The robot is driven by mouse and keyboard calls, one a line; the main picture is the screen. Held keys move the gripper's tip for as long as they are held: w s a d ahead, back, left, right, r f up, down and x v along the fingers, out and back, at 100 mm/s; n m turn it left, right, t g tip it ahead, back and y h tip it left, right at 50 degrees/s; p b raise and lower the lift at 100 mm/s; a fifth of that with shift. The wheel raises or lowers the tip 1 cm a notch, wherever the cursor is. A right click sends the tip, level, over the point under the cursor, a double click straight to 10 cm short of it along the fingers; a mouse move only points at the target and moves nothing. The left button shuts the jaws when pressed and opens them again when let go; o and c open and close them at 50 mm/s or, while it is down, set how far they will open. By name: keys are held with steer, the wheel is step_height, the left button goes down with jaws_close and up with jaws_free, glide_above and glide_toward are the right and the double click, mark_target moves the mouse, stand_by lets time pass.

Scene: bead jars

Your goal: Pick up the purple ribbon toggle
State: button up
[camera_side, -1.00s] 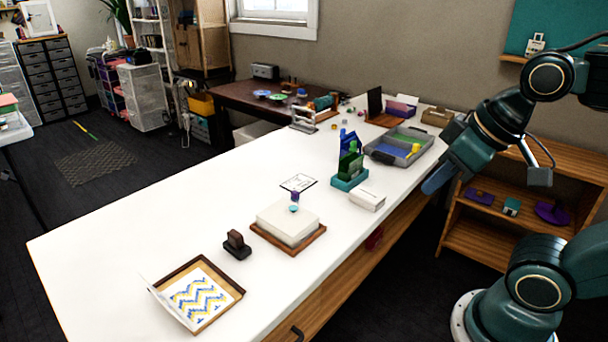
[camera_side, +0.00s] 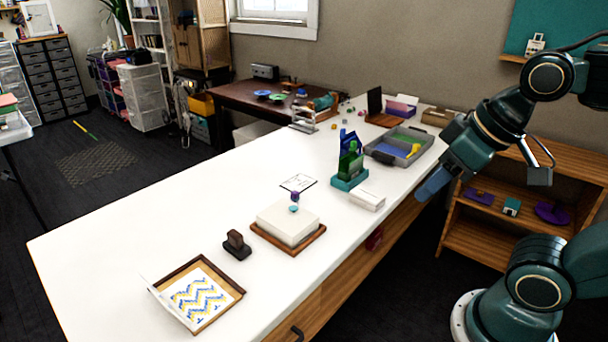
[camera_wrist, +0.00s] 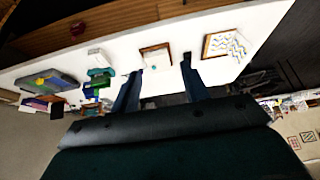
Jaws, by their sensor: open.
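A small purple piece (camera_side: 295,196), which looks like the ribbon toggle, stands above a teal disc (camera_side: 294,209) on a white block (camera_side: 285,226) in the side view. The block sits on a brown wooden tray (camera_side: 316,239). My gripper (camera_side: 424,194) hangs past the table's right edge, well to the right of the purple piece and apart from it. In the wrist view my gripper (camera_wrist: 161,66) has its two fingers apart with nothing held. The white block (camera_wrist: 156,60) shows beyond them; the purple piece cannot be made out there.
A dark stamp-like object (camera_side: 237,244) and a framed zigzag pattern (camera_side: 196,294) lie nearer the front. A teal holder (camera_side: 349,181), a white box (camera_side: 367,200) and a grey tray (camera_side: 400,146) stand farther back. Much of the white tabletop (camera_side: 150,215) is clear.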

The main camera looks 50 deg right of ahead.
steer(key=w+d+r+n+g, duration=0.15)
steer(key=w+r+n, duration=0.4)
steer(key=w, duration=0.85)
steer(key=n+g, duration=0.4)
steer(key=n, duration=0.9)
glide_above(295, 191)
step_height(295, 191, down, 23)
steer(key=shift+s+m, duration=0.1)
steer(key=shift+m, duration=0.15)
steer(key=shift+f, duration=4.25)
steer(key=shift+f, duration=0.15)
